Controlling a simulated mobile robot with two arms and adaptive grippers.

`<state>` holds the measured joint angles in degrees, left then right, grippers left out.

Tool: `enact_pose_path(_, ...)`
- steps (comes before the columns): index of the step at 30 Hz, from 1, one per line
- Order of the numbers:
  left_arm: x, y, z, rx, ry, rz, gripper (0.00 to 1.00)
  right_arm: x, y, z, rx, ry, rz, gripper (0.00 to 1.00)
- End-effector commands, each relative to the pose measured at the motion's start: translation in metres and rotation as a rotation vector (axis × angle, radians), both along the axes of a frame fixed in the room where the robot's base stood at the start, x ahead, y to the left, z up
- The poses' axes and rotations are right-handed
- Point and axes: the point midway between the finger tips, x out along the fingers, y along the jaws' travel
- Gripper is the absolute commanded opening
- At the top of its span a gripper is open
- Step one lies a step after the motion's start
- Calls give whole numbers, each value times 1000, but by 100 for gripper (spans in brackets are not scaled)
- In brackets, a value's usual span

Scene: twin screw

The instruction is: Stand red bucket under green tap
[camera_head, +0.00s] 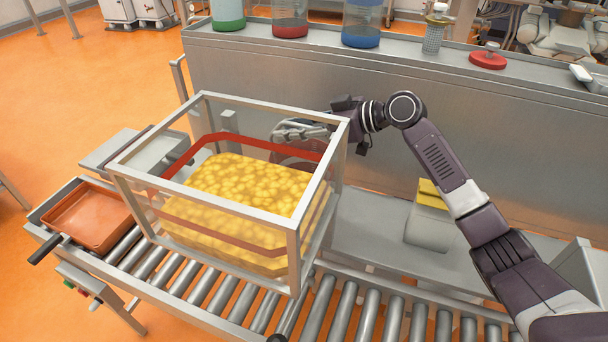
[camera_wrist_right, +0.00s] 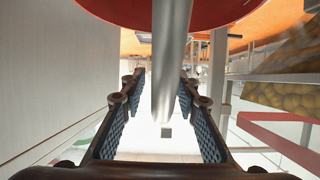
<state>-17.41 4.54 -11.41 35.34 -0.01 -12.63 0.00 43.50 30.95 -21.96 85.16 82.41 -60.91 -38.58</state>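My right gripper (camera_head: 300,131) reaches in from the right behind the clear-walled bin, so I see it only through the panels. In the wrist view its fingers (camera_wrist_right: 162,88) are apart, with a grey bar (camera_wrist_right: 170,45) between them. I cannot tell whether the pads touch the bar. A round red thing (camera_wrist_right: 165,14), perhaps the red bucket, fills the top of that view, cut off by the edge. In the head view a dim reddish shape (camera_head: 291,153) shows below the gripper through the panel. I cannot make out a green tap. My left gripper is not in view.
The framed bin (camera_head: 290,230) of yellow pieces stands on the roller conveyor (camera_head: 340,308). An orange tray (camera_head: 88,218) lies at left. Green-based (camera_head: 228,24), red-based (camera_head: 290,29) and blue-based (camera_head: 361,38) vessels stand on the metal ledge beside a red disc (camera_head: 488,60).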

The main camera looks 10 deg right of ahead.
Motion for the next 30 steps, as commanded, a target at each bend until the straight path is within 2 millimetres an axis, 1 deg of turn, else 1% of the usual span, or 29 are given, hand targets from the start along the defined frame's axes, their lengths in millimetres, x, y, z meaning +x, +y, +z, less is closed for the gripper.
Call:
enact_pose_path(1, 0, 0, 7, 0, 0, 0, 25, 4, 6, 1, 3, 3, -1, 29)
enact_pose_path(4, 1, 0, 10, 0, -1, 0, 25, 9, 13, -5, 1, 2, 0, 29)
enact_pose_path(12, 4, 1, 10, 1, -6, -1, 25, 11, 15, -8, 0, -1, -2, 29)
enact_pose_path(14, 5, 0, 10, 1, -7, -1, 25, 11, 15, -8, 0, 0, -1, 24)
enact_pose_path(20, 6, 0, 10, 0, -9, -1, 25, 11, 15, -8, 0, 0, -1, 1)
enact_pose_path(21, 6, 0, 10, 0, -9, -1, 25, 11, 15, -8, 0, 0, -1, 0)
enact_pose_path(30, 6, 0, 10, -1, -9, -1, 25, 11, 15, -8, 0, 0, -1, 0)
